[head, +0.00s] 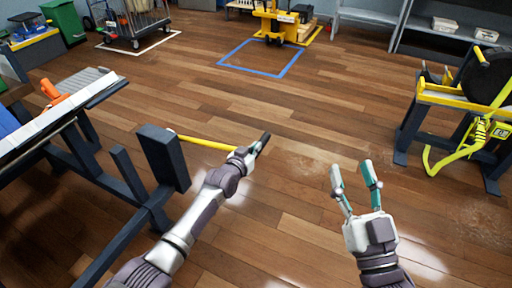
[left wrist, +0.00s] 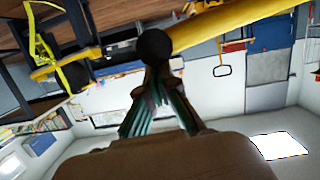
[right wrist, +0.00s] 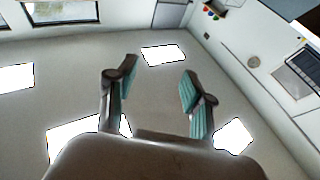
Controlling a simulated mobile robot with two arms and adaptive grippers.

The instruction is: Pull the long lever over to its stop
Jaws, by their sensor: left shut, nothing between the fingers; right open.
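The long lever (head: 205,142) is a yellow bar that runs from a dark post (head: 162,158) on the frame at left towards my left gripper. My left gripper (head: 258,145) is shut with nothing between its fingers, at the lever's free end. In the left wrist view the yellow lever (left wrist: 235,22) crosses at the top, and a black ball knob (left wrist: 154,45) shows right at the fingertips (left wrist: 160,75). I cannot tell whether they touch. My right gripper (head: 354,172) is open and empty above the floor, well right of the lever; it also shows in the right wrist view (right wrist: 155,85).
A dark bench frame (head: 75,155) with a pale top stands at left. A yellow-topped stand (head: 450,97) with a black roll and a yellow strap stands at right. A blue floor square (head: 265,62) and a trolley (head: 135,22) lie further back. The middle floor is clear.

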